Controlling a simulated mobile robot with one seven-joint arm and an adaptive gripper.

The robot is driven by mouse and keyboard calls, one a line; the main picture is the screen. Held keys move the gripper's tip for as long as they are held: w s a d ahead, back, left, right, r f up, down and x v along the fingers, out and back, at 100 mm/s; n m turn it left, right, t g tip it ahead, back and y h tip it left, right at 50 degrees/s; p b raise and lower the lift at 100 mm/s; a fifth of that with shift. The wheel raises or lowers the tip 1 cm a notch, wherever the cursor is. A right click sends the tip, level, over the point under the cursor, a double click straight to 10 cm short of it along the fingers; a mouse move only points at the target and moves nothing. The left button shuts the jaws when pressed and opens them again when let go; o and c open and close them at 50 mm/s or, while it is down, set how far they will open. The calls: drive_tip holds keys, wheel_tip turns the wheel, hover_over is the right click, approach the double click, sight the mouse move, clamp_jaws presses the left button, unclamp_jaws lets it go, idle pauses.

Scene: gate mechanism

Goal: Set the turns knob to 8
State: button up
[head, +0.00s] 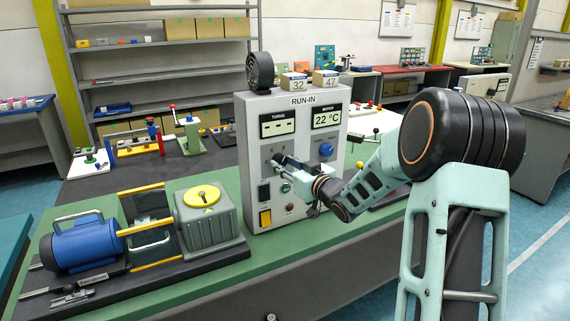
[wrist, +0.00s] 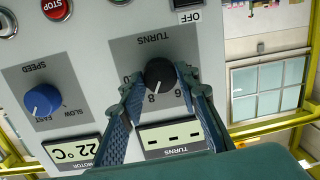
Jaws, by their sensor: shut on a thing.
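The black turns knob (wrist: 160,73) sits on the grey RUN-IN panel (head: 257,187), under the TURNS label. In the wrist view, which is upside down, the numbers 6 and 8 show beside it. A small light mark on the knob appears to face the 8, but I cannot tell exactly. My gripper (wrist: 161,78) is shut on the knob, one finger on each side. The TURNS display (head: 278,124) shows dashes.
The blue speed knob (wrist: 42,100) is beside the turns knob, with a red STOP button (wrist: 57,8) nearby. The motor display (head: 327,117) reads 22 °C. A blue motor (head: 82,245) and grey gearbox (head: 207,222) stand left of the panel on the green bench.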

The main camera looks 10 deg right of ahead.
idle(0.3)
drive_tip(key=o, duration=1.2)
drive_tip(key=shift+c, duration=0.2)
drive_tip(key=v, duration=1.2)
